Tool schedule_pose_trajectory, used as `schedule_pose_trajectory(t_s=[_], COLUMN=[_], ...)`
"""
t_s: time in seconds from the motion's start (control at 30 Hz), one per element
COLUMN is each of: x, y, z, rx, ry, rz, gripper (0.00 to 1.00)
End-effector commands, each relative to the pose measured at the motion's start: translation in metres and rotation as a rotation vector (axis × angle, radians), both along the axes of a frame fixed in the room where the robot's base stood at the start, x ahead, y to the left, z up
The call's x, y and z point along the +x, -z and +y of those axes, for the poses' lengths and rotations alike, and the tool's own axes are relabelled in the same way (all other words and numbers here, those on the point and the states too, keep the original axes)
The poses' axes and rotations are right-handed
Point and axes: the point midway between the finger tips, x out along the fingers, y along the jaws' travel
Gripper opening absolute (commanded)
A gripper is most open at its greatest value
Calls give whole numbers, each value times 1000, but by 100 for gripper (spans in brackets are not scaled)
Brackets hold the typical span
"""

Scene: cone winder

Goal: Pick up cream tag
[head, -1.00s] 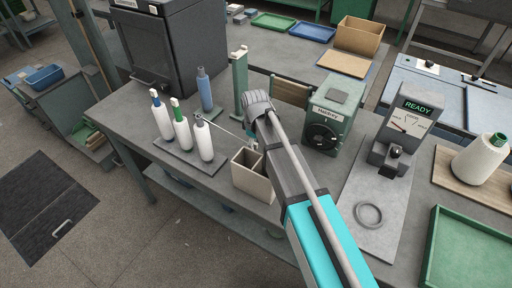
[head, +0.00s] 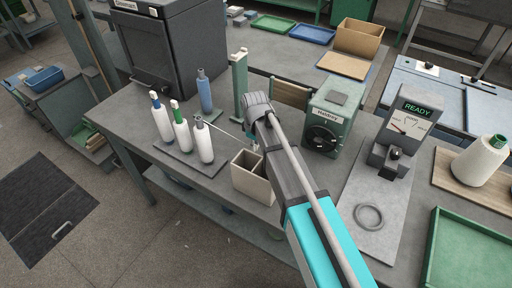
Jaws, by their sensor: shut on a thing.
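My arm (head: 291,175) reaches in from the lower right, and its far grey end (head: 257,106) is over the workbench, between the green post and the green machine. My gripper's fingers are hidden behind and below this arm, so what they hold does not show. I cannot make out a cream tag. An open cream bin (head: 252,184) stands on the bench just below and left of the arm.
Three capped bottle-like spools (head: 181,133) stand on a grey plate left of the bin, with a blue one (head: 205,92) behind. The green post (head: 240,80) and green machine (head: 326,125) flank the arm. A gauge box (head: 407,135), ring (head: 368,215) and cone (head: 481,160) are right.

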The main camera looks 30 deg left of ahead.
Motion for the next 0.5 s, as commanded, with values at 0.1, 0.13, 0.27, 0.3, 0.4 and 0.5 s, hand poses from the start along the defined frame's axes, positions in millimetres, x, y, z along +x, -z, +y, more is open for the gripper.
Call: schedule_pose_trajectory(t_s=[0.1, 0.13, 0.27, 0.3, 0.4, 0.5], x=[0, 0, 0, 0, 0, 0], y=[0, -1, -3, -5, -10, -17], z=[0, 0, 0, 0, 0, 0], rx=[0, 0, 0, 0, 0, 0], ry=[0, 0, 0, 0, 0, 0], rz=[0, 0, 0, 0, 0, 0], gripper=[1, 1, 1, 1, 1, 1])
